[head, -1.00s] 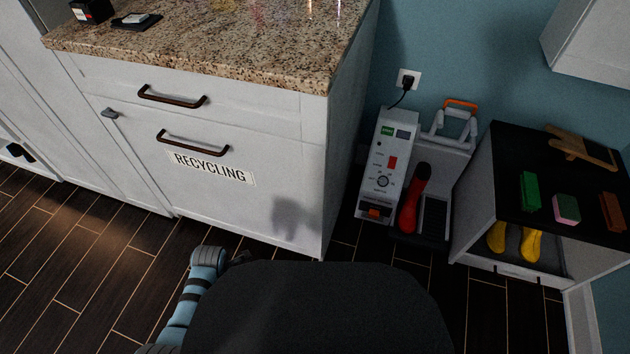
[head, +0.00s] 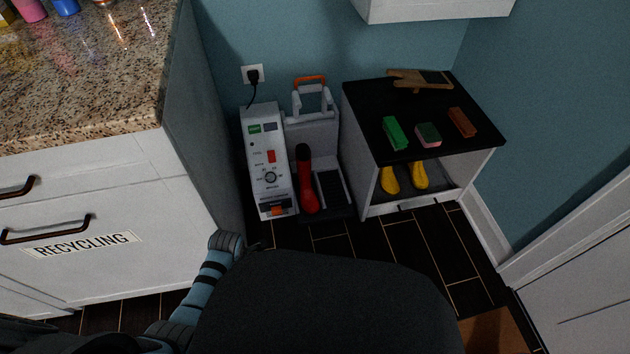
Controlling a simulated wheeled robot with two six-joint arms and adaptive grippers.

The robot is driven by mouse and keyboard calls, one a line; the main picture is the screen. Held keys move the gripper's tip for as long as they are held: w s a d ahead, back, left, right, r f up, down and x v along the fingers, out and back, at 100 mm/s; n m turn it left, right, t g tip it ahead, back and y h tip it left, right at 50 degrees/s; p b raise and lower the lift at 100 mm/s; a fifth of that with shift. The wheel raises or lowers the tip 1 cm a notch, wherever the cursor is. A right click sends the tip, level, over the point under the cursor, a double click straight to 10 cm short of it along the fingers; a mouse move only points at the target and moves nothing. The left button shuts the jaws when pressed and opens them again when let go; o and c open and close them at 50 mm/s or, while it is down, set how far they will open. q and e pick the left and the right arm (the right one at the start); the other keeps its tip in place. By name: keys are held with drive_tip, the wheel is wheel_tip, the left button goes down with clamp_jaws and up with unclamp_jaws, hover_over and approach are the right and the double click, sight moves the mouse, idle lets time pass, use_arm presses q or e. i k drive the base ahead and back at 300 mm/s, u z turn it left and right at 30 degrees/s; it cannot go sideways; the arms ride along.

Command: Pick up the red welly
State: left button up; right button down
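The red welly (head: 308,190) has a red foot and a black upper part. My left arm comes in at the lower left. Its blue-grey links show, but a gripper cannot be made out clearly at its end. My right gripper is not in the view. The welly is well ahead of my body, with nothing touching it that I can see apart from the machine.
A black-topped bench (head: 365,105) stands right of the machine, holding a green brush (head: 395,133), a pink-and-green sponge (head: 428,134), a brown brush (head: 462,122) and a wooden boot jack (head: 420,79). Yellow wellies (head: 390,180) sit below. A recycling cabinet (head: 110,190) blocks the left. Dark floor (head: 420,245) is open ahead.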

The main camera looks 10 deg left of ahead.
sight(310, 205)
drive_tip(key=i, duration=1.45)
drive_tip(key=z, duration=0.55)
